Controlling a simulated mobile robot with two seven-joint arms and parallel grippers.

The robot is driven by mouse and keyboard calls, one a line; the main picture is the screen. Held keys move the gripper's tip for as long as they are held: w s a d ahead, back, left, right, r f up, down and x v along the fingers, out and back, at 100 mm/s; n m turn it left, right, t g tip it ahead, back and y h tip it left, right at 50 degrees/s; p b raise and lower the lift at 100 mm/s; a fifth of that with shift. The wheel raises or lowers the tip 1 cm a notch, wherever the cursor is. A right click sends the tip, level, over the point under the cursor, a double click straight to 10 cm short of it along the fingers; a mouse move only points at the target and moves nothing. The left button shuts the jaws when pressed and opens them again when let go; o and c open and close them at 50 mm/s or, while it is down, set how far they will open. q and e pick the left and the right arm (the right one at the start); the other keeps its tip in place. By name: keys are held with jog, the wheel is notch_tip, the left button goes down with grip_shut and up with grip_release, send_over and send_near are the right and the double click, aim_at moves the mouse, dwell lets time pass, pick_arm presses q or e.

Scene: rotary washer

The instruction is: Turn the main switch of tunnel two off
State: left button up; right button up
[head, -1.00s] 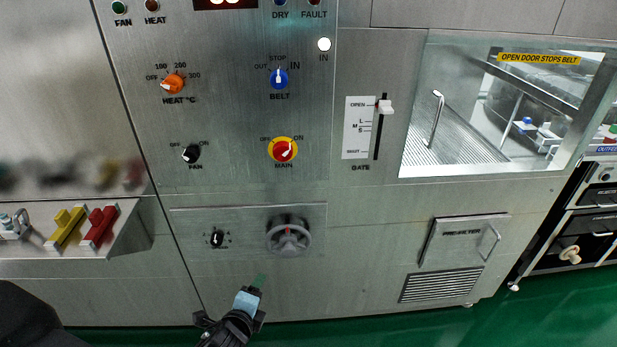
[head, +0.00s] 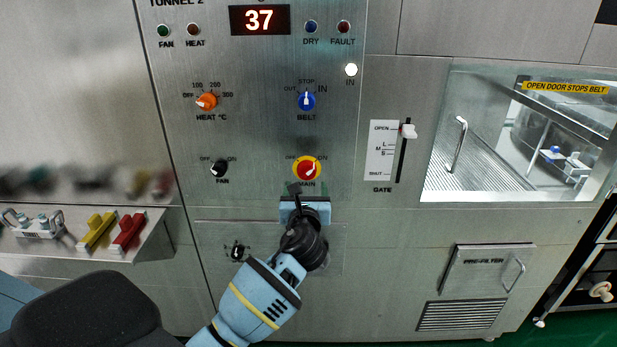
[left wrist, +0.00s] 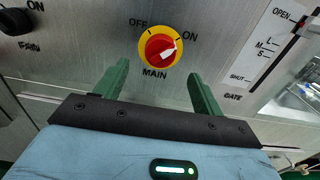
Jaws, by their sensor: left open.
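The main switch (head: 307,169) is a red knob on a yellow disc, low on the panel lettered TUNNEL 2. In the left wrist view the main switch (left wrist: 160,48) has its white pointer aimed up and right, towards ON. My left gripper (head: 305,189) is just below the switch in the head view and partly covers the MAIN label. In the left wrist view the left gripper (left wrist: 158,75) is open, its two green fingers apart below and to either side of the knob, with nothing between them. My right gripper is out of view.
The black fan knob (head: 219,168) is left of the switch and the blue belt knob (head: 306,101) is above it. The gate slider (head: 408,131) is to the right. My left arm hides the handwheel. The panel around the main switch is clear.

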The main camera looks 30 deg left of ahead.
aim_at(306, 176)
pick_arm(q)
jog(key=x, duration=0.5)
jog(key=shift+w+f+b, duration=0.1)
jog(key=shift+f+b, duration=0.05)
jog(key=shift+b, duration=0.15)
jog(key=shift+w+a, duration=0.35)
jog(key=shift+w, duration=0.3)
jog(key=shift+c, duration=0.2)
jog(key=c, duration=0.9)
